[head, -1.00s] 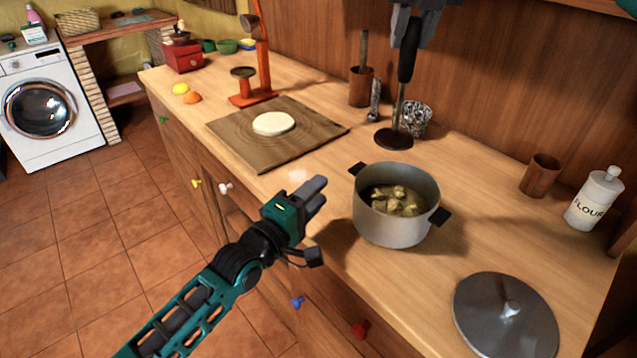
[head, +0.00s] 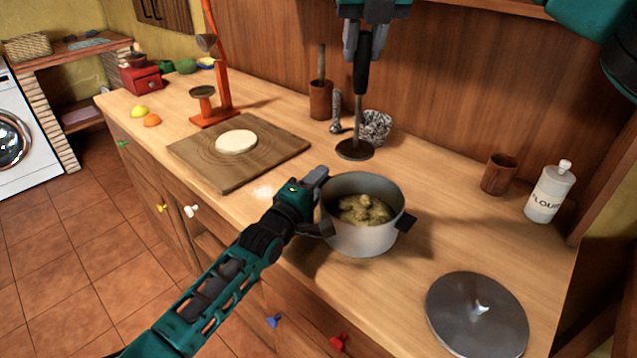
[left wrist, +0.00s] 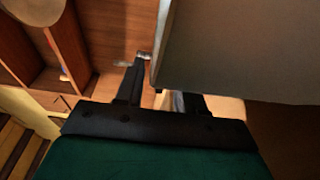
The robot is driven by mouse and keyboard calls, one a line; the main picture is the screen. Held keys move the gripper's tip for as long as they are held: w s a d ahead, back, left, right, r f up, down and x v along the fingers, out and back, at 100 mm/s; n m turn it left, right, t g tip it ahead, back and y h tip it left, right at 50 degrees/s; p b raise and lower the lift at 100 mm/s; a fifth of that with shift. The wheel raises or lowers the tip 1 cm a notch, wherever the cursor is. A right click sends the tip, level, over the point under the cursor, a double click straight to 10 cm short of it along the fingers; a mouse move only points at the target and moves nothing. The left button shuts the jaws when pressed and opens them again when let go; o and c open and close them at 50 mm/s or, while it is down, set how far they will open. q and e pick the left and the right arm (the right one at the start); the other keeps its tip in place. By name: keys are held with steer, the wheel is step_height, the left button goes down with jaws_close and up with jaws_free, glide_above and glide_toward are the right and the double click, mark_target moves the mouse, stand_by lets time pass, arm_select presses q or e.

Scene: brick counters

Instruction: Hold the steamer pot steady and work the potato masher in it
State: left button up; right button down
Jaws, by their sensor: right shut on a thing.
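The grey steamer pot (head: 365,240) stands upright on the counter with yellowish potato chunks (head: 362,210) inside. Its right black handle shows; its left one is hidden by my left gripper. My left gripper (head: 322,201) is open at the pot's left side, one finger near the rim and one lower. In the left wrist view the pot wall (left wrist: 235,55) rises close in front of the spread fingers. My right gripper (head: 364,45) is shut on the black handle of the potato masher (head: 355,150). The masher hangs upright, its round dark head behind the pot, apart from it.
A grey lid (head: 477,315) lies to the pot's right. A wooden board (head: 215,170) with dough lies to its left. A speckled cup (head: 376,128), wooden cups and a flour jar (head: 549,192) stand along the back. The counter's front edge runs close to the pot.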

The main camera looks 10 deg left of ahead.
arm_select(q)
steer(key=shift+w, duration=0.15)
jaws_close()
stand_by(0.4)
